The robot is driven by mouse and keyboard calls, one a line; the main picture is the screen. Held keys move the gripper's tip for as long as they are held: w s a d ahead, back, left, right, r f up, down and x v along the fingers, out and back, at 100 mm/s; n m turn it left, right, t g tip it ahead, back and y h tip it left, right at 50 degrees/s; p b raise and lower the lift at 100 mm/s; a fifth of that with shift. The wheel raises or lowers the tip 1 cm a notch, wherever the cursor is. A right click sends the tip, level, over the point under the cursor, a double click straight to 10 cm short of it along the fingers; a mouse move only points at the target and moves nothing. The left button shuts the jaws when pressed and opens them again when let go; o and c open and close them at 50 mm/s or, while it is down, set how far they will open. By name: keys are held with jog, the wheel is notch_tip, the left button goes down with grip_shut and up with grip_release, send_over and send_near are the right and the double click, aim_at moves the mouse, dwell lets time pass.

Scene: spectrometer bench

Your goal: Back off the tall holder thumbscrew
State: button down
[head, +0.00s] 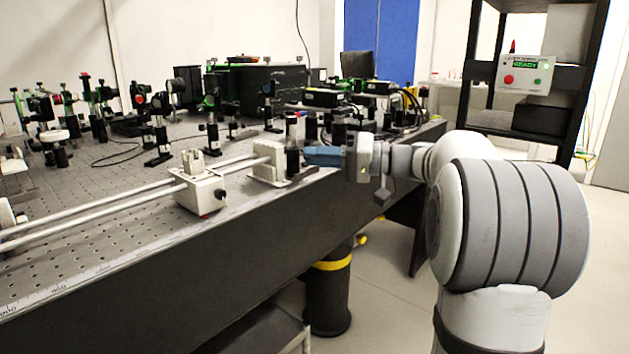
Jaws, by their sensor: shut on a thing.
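The tall holder (293,163) is a dark upright cylinder with a pale post (291,130) rising from it. It stands near the front edge of the optical bench, beside a white rail end block. My gripper (308,155) reaches in from the right with its blue fingers level, right against the holder's right side. It is shut on the thumbscrew. The thumbscrew itself is hidden by the fingers and too small to make out.
The optical bench (110,190) carries two rails (110,205), a white carriage (200,192) and the end block (268,163), close left of the holder. Several optical mounts (160,130) crowd the back. A black shelf rack (545,75) with a control box (523,76) stands at right.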

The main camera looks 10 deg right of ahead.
jog(key=n+b, duration=0.1)
jog(key=b, duration=0.1)
jog(key=n+b, duration=0.2)
jog(key=shift+f, duration=0.25)
jog(key=shift+r+n, duration=0.2)
jog(key=shift+n, duration=0.1)
jog(key=c, duration=1.4)
grip_release()
jog(key=p+v, duration=0.2)
jog(key=v, duration=0.6)
jog(key=shift+a, duration=0.1)
